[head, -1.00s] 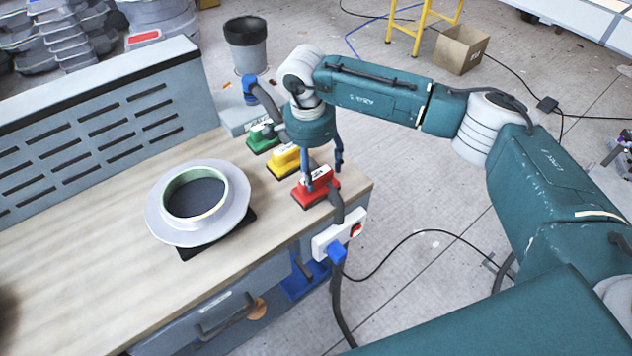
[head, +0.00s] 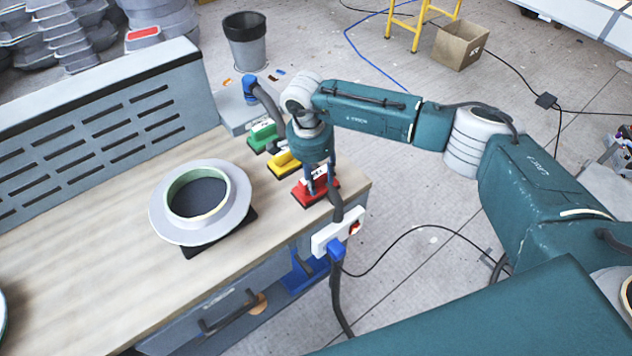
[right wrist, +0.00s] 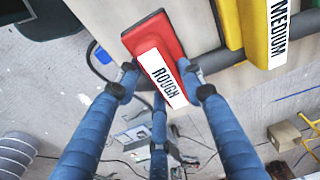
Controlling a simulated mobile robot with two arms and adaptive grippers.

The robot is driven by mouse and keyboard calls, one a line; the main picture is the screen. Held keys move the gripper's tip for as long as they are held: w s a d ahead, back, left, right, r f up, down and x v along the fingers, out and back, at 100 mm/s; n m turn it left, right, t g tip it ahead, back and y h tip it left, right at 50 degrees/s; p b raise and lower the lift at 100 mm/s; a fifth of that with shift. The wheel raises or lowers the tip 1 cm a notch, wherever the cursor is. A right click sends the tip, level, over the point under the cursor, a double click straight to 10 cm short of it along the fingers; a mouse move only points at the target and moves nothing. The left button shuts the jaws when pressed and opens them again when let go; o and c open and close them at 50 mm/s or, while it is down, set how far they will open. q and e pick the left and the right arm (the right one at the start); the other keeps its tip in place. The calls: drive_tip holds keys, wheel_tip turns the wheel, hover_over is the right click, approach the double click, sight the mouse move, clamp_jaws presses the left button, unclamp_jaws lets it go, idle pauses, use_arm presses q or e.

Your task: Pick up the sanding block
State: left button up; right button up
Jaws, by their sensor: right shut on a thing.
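A red sanding block (head: 303,192) sits at the near right corner of the workbench. In the right wrist view the red block (right wrist: 152,36) shows a white label reading "ROUGH". My right gripper (head: 320,188) is shut on the red block from above, with blue fingers on both sides of it; the fingers also show in the right wrist view (right wrist: 159,83). A yellow block (head: 283,163) and a green block (head: 262,135) stand in a row behind it. The yellow one (right wrist: 262,30) is labelled "MEDIUM". My left gripper is out of view.
A round grey mould (head: 228,219) stands on a black pad on the workbench (head: 90,290). A power strip (head: 338,234) with a blue plug is at the bench's right edge. A slotted grey panel (head: 100,135) closes the back.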

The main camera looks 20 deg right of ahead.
sight(317, 176)
drive_tip(key=shift+r, duration=0.5)
wheel_tip(317, 176, up, 19)
drive_tip(key=b, duration=0.6)
drive_tip(key=o, duration=0.4)
drive_tip(key=shift+c, duration=0.8)
